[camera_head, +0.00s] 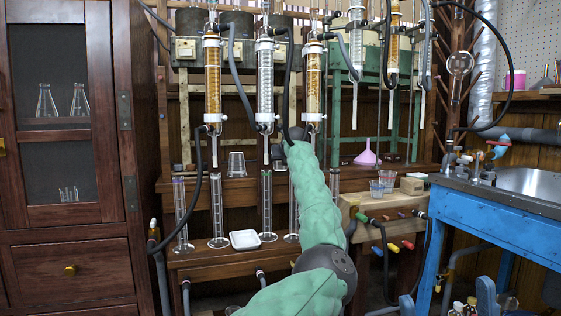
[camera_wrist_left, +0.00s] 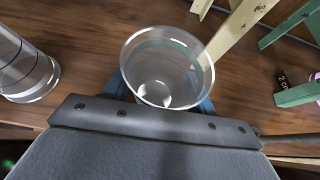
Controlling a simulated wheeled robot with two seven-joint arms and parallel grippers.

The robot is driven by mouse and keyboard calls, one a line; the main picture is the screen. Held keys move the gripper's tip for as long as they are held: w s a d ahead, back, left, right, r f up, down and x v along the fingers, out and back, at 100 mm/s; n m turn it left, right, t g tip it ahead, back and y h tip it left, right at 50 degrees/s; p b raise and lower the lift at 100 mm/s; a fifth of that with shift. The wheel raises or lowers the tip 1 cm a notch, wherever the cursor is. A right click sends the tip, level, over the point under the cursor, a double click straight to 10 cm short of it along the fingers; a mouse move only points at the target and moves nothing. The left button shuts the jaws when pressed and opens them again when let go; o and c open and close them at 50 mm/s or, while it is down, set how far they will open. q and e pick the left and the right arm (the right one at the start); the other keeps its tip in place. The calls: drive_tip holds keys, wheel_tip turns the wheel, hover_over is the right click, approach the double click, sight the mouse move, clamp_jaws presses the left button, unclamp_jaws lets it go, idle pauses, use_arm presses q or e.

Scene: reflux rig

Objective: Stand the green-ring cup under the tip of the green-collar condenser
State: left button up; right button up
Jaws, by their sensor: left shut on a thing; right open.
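My left gripper (camera_wrist_left: 160,98) is shut on the green-ring cup (camera_wrist_left: 172,62). In the left wrist view the cup is clear, open at the top, with a pale green band; blue fingers show at both sides. A wooden surface lies behind it. In the head view my green left arm reaches toward the rig and hides the held cup and gripper. Condensers hang in a row, including a left one (camera_head: 212,75), a middle one (camera_head: 265,78) and one above my arm (camera_head: 313,78). I cannot tell which collar is green. My right gripper (camera_head: 446,302) shows blue fingertips apart at the bottom edge.
Tall glass cylinders (camera_head: 217,210) and a white tray (camera_head: 246,240) stand on the lower bench. An upturned clear cup (camera_head: 237,165) and a pink funnel (camera_head: 367,157) are on the shelf. Two cups (camera_head: 376,189) stand right of my arm. A blue sink bench (camera_head: 500,222) is at right.

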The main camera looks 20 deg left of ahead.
use_arm(q)
drive_tip(key=shift+r+p, duration=1.05)
